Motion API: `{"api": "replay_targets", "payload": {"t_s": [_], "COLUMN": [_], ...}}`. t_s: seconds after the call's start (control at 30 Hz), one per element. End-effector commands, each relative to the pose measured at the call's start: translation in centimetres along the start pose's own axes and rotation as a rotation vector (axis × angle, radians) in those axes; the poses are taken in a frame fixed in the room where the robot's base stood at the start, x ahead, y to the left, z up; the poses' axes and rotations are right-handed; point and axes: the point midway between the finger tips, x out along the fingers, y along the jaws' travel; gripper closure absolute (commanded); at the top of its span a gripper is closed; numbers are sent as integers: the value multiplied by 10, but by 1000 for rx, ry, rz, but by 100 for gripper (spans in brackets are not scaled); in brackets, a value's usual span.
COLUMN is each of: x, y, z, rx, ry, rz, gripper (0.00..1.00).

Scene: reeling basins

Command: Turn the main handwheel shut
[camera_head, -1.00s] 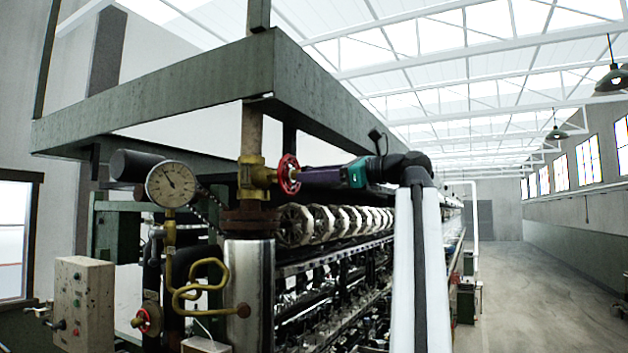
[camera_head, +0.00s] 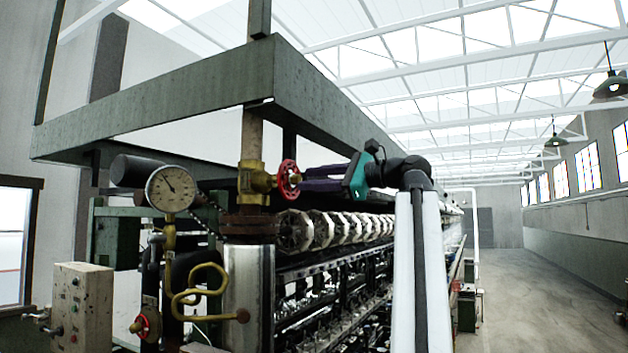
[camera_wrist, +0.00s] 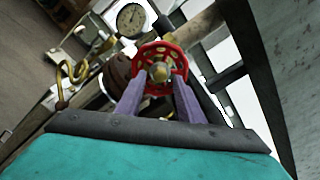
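The main handwheel, a red spoked wheel (camera_head: 289,179), sits on a brass valve (camera_head: 256,180) on the upright pipe. It also shows in the wrist view (camera_wrist: 158,50), facing me, with a brass hub at its middle. My gripper (camera_head: 302,180) reaches it from the right in the head view. In the wrist view its two purple fingers (camera_wrist: 158,84) stand apart, their tips at the left and right of the wheel's rim. The tips overlap the rim in view; whether they press on it I cannot tell.
A pressure gauge (camera_head: 171,188) and a bent brass tube (camera_head: 205,290) are left of the valve. A smaller red handwheel (camera_head: 146,322) is lower down, near a control box (camera_head: 83,305). A green beam (camera_head: 180,95) passes overhead. The aisle floor (camera_head: 540,290) at right is clear.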

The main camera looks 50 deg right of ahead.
Motion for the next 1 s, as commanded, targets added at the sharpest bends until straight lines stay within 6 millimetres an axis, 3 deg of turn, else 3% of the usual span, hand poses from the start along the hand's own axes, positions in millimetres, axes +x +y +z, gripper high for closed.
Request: {"api": "replay_targets", "payload": {"t_s": [0.53,0.87,1.0], "x": [27,30,30], "y": [0,0,0], "z": [0,0,0], "rx": [2,2,2], "ry": [0,0,0], "rz": [1,0,0], "gripper": [66,66,88]}}
